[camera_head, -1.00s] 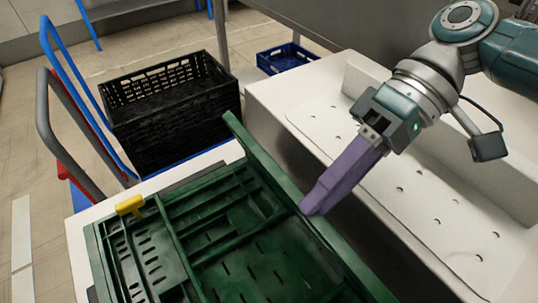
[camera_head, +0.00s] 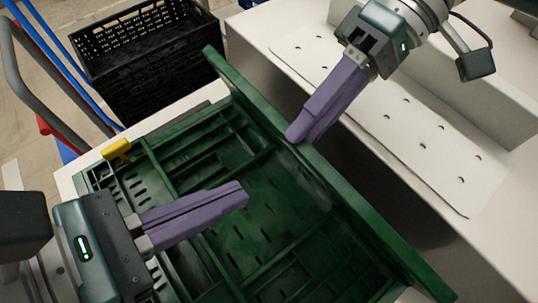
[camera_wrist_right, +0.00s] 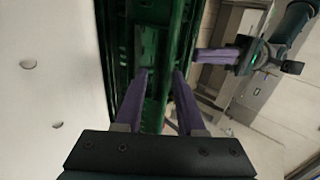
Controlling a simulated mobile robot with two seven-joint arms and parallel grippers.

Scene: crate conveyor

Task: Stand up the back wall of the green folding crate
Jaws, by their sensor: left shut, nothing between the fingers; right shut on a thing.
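The green folding crate (camera_head: 103,176) lies open on a white surface in the head view, its inner panels folded low. Its long wall (camera_head: 358,210) on the conveyor side stands raised along the crate's right edge; its exact tilt is hard to tell. My right gripper (camera_head: 294,133) is shut on this wall near its middle. In the right wrist view, the purple fingers (camera_wrist_right: 160,75) lie on both sides of the green wall (camera_wrist_right: 152,108). My left gripper (camera_head: 244,192) is shut and empty, its fingers above the crate's folded panels. It also shows in the right wrist view (camera_wrist_right: 197,55).
A yellow latch (camera_head: 117,149) sits on the crate's left edge. A black crate (camera_head: 140,88) stands beyond it, beside a blue-and-grey trolley frame (camera_head: 45,75). The white conveyor bed (camera_head: 300,48) lies to the right, with a dark gap before the crate.

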